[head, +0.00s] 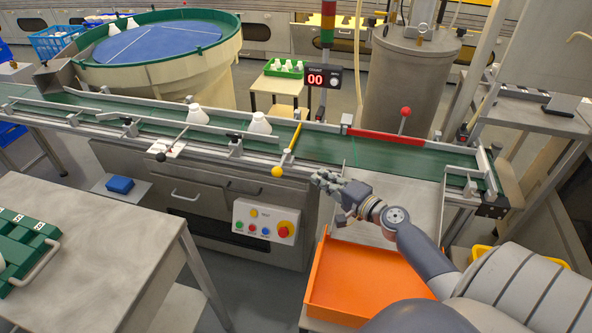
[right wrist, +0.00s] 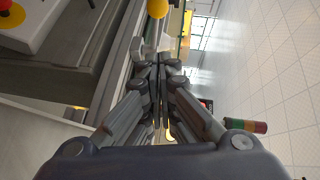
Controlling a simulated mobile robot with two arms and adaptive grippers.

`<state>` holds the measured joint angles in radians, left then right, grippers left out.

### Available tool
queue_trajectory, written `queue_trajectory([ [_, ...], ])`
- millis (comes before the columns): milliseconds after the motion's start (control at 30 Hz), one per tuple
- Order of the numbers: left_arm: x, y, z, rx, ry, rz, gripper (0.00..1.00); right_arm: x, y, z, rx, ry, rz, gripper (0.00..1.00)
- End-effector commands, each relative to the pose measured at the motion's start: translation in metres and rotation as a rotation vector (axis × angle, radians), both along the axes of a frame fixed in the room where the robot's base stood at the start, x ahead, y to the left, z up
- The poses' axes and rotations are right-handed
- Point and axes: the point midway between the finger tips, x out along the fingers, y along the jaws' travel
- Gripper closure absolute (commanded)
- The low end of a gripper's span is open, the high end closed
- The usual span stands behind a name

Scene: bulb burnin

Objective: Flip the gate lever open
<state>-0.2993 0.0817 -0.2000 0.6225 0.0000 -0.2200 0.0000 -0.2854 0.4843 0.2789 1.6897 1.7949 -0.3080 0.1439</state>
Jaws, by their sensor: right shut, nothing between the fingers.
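A lever with a yellow ball knob (head: 278,171) sits at the front edge of the green conveyor (head: 340,150); its yellow bar (head: 296,137) reaches across the belt. The knob also shows at the top of the right wrist view (right wrist: 157,8). A second lever with a red ball (head: 405,112) stands upright by a red bar (head: 386,136) at the belt's far side. My right gripper (head: 317,178) is shut and empty, just right of the yellow knob and apart from it. Its closed fingers (right wrist: 154,62) point toward the knob in the wrist view. My left gripper is not in view.
Two white bottles (head: 259,123) (head: 197,114) stand on the belt left of the yellow bar. A button panel (head: 265,222) is on the conveyor's front. An orange bin (head: 365,283) lies below my right arm. A counter (head: 315,78) reads 00. A steel table (head: 110,262) stands front left.

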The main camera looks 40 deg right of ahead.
Motion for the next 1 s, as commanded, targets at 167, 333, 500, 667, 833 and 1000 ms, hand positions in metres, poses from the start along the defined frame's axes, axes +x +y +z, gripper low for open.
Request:
queue_trajectory([
  [167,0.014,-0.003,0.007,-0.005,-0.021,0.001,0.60,0.035,0.003,-0.002,0.000,-0.003,-0.001,1.00],
  [333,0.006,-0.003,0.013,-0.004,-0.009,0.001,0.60,0.060,0.014,-0.006,0.004,0.000,0.001,1.00],
  [500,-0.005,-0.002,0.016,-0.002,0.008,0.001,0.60,0.072,0.030,-0.012,0.001,-0.001,0.000,1.00],
  [667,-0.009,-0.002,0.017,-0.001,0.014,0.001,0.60,0.076,0.036,-0.014,0.000,0.000,0.000,1.00],
  [833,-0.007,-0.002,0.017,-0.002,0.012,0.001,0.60,0.076,0.037,-0.015,-0.001,0.000,0.000,1.00],
  [1000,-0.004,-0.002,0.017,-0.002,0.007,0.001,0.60,0.076,0.037,-0.015,0.000,0.000,0.000,1.00],
])
